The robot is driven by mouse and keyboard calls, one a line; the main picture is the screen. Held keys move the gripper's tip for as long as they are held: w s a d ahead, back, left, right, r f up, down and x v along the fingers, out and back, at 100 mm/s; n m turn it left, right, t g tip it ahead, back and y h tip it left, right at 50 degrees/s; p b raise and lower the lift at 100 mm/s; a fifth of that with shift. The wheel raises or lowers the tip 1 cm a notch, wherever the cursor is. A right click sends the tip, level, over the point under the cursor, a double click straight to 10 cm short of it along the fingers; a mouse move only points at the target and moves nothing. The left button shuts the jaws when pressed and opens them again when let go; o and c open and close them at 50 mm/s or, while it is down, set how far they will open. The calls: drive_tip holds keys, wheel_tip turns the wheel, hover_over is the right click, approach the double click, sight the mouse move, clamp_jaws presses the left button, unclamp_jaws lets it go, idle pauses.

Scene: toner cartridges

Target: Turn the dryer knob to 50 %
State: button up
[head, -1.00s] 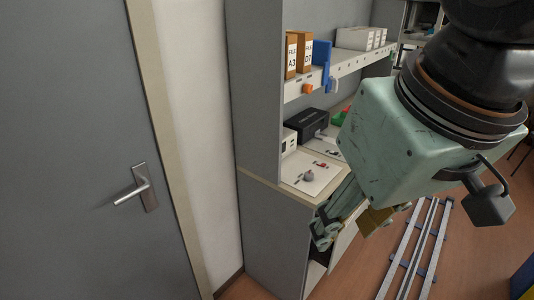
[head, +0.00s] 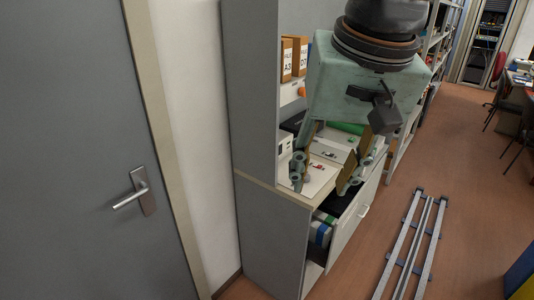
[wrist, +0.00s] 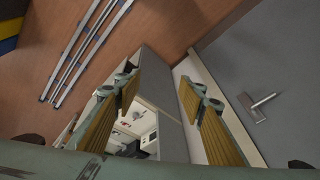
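My gripper (head: 323,182) is open and empty, its two fingers spread apart in front of the cabinet's work surface (head: 317,178). In the wrist view, my gripper (wrist: 162,82) also shows wide apart, with the surface and its items seen between the fingers. A small white device (head: 285,144) stands at the left of the cabinet's worktop, partly cut off by the side panel; I cannot tell whether it is the dryer. No dryer knob can be made out clearly; my fingers cover part of the worktop.
A shelf above holds file boxes (head: 299,57). A grey door (head: 75,120) is at left. Metal rails (head: 412,245) lie on the otherwise open floor (head: 465,170).

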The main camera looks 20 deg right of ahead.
drive_tip(key=w+d+f+m+g+p, duration=0.1)
drive_tip(key=w+d+f+m, duration=0.2)
drive_tip(key=w, duration=0.7)
drive_tip(key=w+d+f+m+p, duration=0.1)
drive_tip(key=w+d+m, duration=0.25)
drive_tip(key=w, duration=0.55)
drive_tip(key=w+d+f+m+g+p, duration=0.1)
drive_tip(key=w+d+m, duration=0.3)
drive_tip(key=w, duration=0.6)
drive_tip(key=w+d+f+m+p, duration=0.1)
drive_tip(key=w+d+f+m, duration=0.3)
drive_tip(key=w+f, duration=0.2)
drive_tip(key=w+d+f+m+g+p, duration=0.1)
drive_tip(key=w+d+f+m, duration=0.2)
drive_tip(key=w+f, duration=0.3)
drive_tip(key=w+d+f+m+p, duration=0.1)
drive_tip(key=w+d+f+m, duration=0.3)
drive_tip(key=f, duration=0.9)
drive_tip(key=shift+w+d+f+m+p, duration=0.2)
drive_tip(key=shift+w+d+m+p, duration=0.2)
drive_tip(key=shift+w+d, duration=0.65)
drive_tip(key=shift+w+a+f, duration=0.1)
drive_tip(key=shift+w, duration=0.3)
drive_tip(key=shift+w+a+f, duration=0.2)
drive_tip(key=shift+w+a, duration=0.05)
drive_tip(key=shift+f, duration=0.1)
drive_tip(key=shift+f, duration=3.65)
